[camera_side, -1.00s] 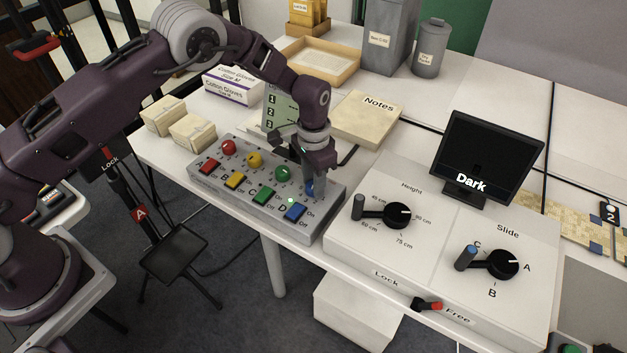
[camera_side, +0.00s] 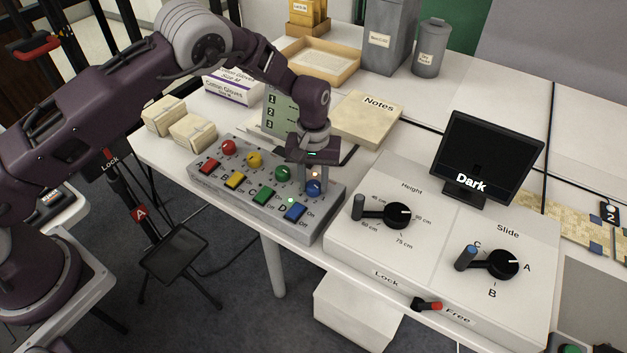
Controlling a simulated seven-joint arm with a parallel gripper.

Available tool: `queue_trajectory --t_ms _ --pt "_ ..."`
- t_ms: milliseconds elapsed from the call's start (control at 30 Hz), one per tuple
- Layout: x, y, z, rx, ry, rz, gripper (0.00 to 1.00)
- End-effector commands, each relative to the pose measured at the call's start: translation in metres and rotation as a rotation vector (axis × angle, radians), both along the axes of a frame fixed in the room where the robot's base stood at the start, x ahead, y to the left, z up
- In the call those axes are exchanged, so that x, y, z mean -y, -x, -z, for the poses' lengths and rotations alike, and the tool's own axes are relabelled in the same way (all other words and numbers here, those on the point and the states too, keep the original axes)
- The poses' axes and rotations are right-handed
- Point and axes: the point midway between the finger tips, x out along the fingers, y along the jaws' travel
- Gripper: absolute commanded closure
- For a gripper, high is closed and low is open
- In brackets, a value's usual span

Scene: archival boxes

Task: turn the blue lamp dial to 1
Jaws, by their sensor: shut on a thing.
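The blue lamp dial (camera_side: 314,188) is a round knob at the right end of the back row on the grey control panel (camera_side: 213,181). My gripper (camera_side: 311,184) points down over it and is shut on it. The fingers partly cover the dial and its markings, so I cannot read its setting. A small orange-white light (camera_side: 315,174) shows just behind the dial.
Red (camera_side: 228,147), yellow (camera_side: 254,159) and green (camera_side: 282,173) dials stand left of the gripper. A white console (camera_side: 430,253) with two black levers and a dark screen (camera_side: 487,158) is to the right. A Notes box (camera_side: 366,119) lies behind.

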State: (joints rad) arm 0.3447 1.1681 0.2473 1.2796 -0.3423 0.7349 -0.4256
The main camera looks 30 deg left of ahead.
Motion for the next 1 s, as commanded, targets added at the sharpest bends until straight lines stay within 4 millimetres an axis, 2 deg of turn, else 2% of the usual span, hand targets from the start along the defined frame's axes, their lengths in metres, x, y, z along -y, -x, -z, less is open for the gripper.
queue_trajectory --t_ms 400,967,1000 --pt "0.0002 -0.0005 -0.0009 0.001 0.0 -0.167 1.0" --pt "0.0002 -0.0006 -0.0009 0.002 0.001 -0.19 1.0" --pt "0.0002 -0.0006 -0.0008 0.002 0.001 -0.19 0.59"
